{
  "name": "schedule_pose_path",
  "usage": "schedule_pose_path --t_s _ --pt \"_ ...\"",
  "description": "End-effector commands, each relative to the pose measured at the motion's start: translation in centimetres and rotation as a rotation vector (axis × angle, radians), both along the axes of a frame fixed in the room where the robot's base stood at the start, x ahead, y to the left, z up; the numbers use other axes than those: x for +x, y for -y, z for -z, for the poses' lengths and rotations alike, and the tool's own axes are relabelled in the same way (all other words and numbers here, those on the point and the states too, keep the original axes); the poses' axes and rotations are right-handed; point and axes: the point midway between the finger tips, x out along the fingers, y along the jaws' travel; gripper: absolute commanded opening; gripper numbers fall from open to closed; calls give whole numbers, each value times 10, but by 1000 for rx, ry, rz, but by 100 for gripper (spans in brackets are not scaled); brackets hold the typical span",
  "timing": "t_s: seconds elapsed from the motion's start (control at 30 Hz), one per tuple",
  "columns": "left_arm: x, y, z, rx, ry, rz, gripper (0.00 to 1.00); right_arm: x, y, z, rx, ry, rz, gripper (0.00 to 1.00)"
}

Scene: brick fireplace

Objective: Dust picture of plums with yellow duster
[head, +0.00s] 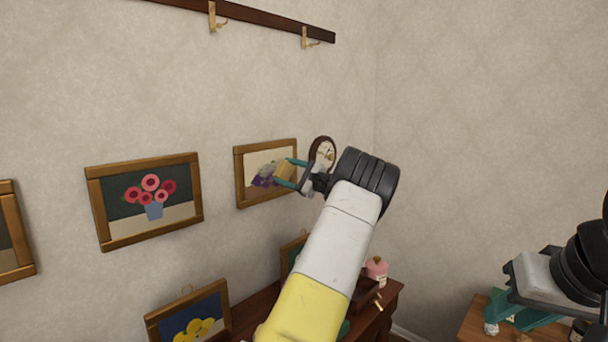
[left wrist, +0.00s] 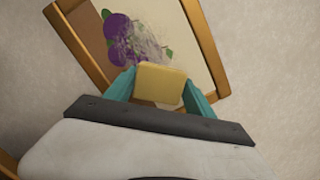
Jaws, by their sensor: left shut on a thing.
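The picture of plums (head: 254,166) hangs on the wall in a wooden frame, right of a flower picture. In the left wrist view the picture (left wrist: 188,32) shows purple plums, green leaves and a greyish, dusty-looking patch beside the plums. My left gripper (head: 288,172) is shut on the yellow duster (head: 283,169), a small block, in front of the picture's right part. In the left wrist view the duster (left wrist: 160,84) sits between the teal fingers over the lower canvas; I cannot tell whether it touches. My right gripper (head: 515,312) is low at the right, its jaw opening unclear.
A flower picture (head: 146,201) hangs to the left. Hooks hang on a rail above.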

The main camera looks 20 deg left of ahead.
Motion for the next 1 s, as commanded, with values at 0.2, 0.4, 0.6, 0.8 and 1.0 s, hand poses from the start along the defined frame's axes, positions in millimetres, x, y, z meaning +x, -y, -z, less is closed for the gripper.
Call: schedule_pose_path --t_s 0.2,0.4,0.6,0.8,1.0 --pt "15 5 0 0 1 1 25 0 0 0 0 0 0 30" --pt "16 8 0 1 -1 1 25 0 0 0 0 0 0 30" --pt "4 3 0 -1 -1 0 25 0 0 0 0 0 0 30" --pt "-13 -5 -1 0 -1 -1 25 0 0 0 0 0 0 30" --pt "-21 -9 0 0 -1 0 25 0 0 0 0 0 0 30"
